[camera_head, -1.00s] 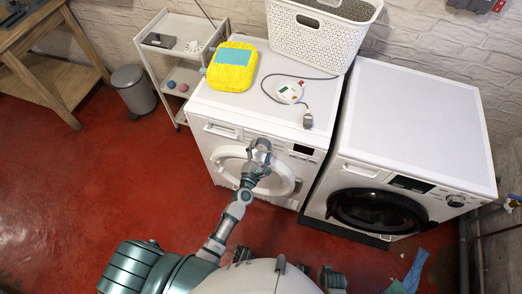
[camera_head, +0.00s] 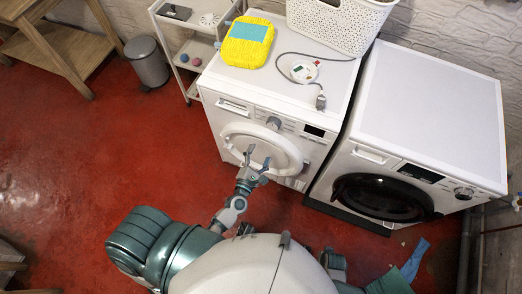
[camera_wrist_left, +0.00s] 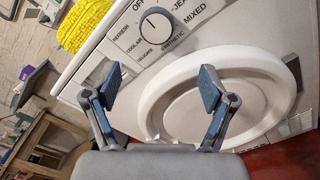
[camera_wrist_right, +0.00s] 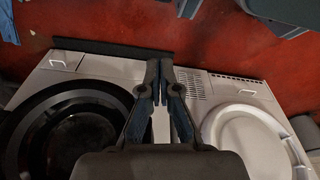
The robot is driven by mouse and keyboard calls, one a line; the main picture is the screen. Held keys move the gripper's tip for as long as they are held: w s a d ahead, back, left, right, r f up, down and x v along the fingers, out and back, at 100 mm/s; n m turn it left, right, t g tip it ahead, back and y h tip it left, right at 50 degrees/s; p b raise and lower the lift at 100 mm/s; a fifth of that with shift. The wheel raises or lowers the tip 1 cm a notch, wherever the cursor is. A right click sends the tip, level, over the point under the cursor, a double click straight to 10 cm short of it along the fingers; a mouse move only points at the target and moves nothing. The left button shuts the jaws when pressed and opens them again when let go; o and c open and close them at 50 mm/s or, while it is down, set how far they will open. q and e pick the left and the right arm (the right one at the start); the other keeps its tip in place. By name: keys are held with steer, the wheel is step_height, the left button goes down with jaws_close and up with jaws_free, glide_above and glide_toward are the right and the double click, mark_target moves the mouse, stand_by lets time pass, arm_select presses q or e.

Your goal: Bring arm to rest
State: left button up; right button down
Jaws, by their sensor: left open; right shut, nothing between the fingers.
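My left gripper (camera_head: 257,160) is open and empty in front of the left washing machine's white round door (camera_head: 262,148). In the left wrist view its two fingers (camera_wrist_left: 158,88) stand wide apart, with the door and the program dial (camera_wrist_left: 157,24) beyond them. I cannot tell from the frames whether a finger touches the door. My right gripper (camera_wrist_right: 162,80) shows in the right wrist view with its fingers together and nothing between them. It faces the fronts of both machines. In the head view the right gripper cannot be made out.
The left washer (camera_head: 285,84) carries a yellow package (camera_head: 248,42), a round white device (camera_head: 304,71) with a cable and a white basket (camera_head: 340,22). The dark-doored washer (camera_head: 432,100) stands right of it. A bin (camera_head: 147,62) and white cart (camera_head: 180,48) stand left. Red floor (camera_head: 95,150) is open.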

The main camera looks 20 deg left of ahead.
stand_by(0.3)
arm_select(q)
steer(key=s+d+f+m+g+h+p, duration=0.15)
steer(key=s+f+m+g, duration=0.25)
steer(key=f+m, duration=0.4)
steer(key=s+d+f+m+g+h, duration=0.2)
steer(key=s+f+m+g, duration=0.15)
steer(key=f+m, duration=0.5)
steer(key=s+a+f+m+g+y, duration=0.2)
steer(key=s+a+f+m+g, duration=0.2)
steer(key=s, duration=0.5)
steer(key=s+a+f+m+g+y, duration=0.2)
steer(key=s+a+f+m+g, duration=0.2)
steer(key=s+f+m, duration=0.4)
step_height(320, 180, down, 3)
steer(key=shift+s+a+r+g, duration=0.1)
steer(key=shift+s+a+g, duration=0.15)
steer(key=shift+s+g, duration=0.3)
arm_select(e)
steer(key=s+f, duration=0.1)
steer(key=f, duration=0.1)
steer(key=s+f, duration=0.1)
steer(key=f, duration=0.1)
steer(key=shift+s+d, duration=0.2)
steer(key=shift+s, duration=0.1)
arm_select(q)
steer(key=shift+m, duration=0.25)
